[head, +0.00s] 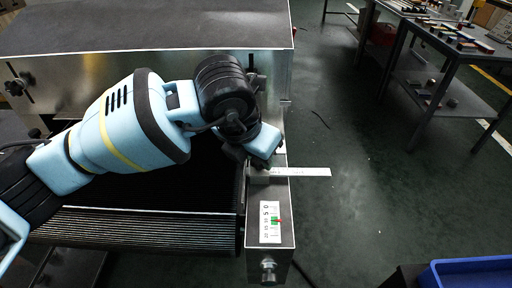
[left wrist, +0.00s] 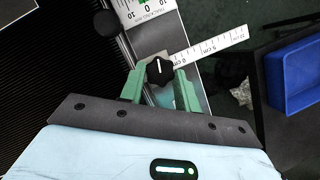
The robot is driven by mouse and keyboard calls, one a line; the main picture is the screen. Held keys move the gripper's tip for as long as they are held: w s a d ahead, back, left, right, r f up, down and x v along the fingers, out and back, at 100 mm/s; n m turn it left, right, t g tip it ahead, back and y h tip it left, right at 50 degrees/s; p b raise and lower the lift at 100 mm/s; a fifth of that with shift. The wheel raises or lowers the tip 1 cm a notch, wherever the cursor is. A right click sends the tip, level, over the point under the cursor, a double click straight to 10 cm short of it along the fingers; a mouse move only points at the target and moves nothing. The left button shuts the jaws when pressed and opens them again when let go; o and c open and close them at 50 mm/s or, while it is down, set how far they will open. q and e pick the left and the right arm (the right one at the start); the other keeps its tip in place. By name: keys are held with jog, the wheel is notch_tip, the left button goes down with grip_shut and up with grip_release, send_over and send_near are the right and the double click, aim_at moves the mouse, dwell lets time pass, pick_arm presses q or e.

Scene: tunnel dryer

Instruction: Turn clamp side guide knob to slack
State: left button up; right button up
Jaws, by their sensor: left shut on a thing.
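The clamp side guide knob (left wrist: 160,72) is a black lobed knob with a white line on its top, seen in the left wrist view. My left gripper (left wrist: 160,78) has its two green fingers on either side of the knob, shut on it. In the head view my left gripper (head: 262,162) is over the steel side rail (head: 284,208), and the wrist hides the knob. A white ruler scale (head: 305,172) sticks out to the right beside the gripper; it also shows in the left wrist view (left wrist: 215,44). My right gripper is not in view.
A blue bin (head: 470,272) is at the lower right.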

pick_arm(q)
jog(key=shift+d+n, duration=0.1)
jog(key=shift+n, duration=0.5)
jog(key=shift+n+y+p, duration=0.4)
jog(key=shift+n+p, duration=0.1)
jog(key=shift+n, duration=0.1)
pick_arm(e)
jog(key=shift+s+r, duration=0.35)
jog(key=shift+s, duration=0.05)
jog(key=shift+r, duration=0.1)
jog(key=shift+w, duration=0.15)
pick_arm(q)
jog(key=o, duration=1)
pick_arm(e)
jog(key=shift+r, duration=0.1)
pick_arm(q)
jog(key=shift+s+p+v, duration=0.1)
jog(key=shift+p+v, duration=0.05)
jog(key=shift+v, duration=1.8)
jog(key=shift+s+p+v, duration=0.15)
jog(key=shift+v, duration=1.8)
pick_arm(e)
jog(key=shift+r, duration=0.15)
pick_arm(q)
jog(key=shift+d+f, duration=0.1)
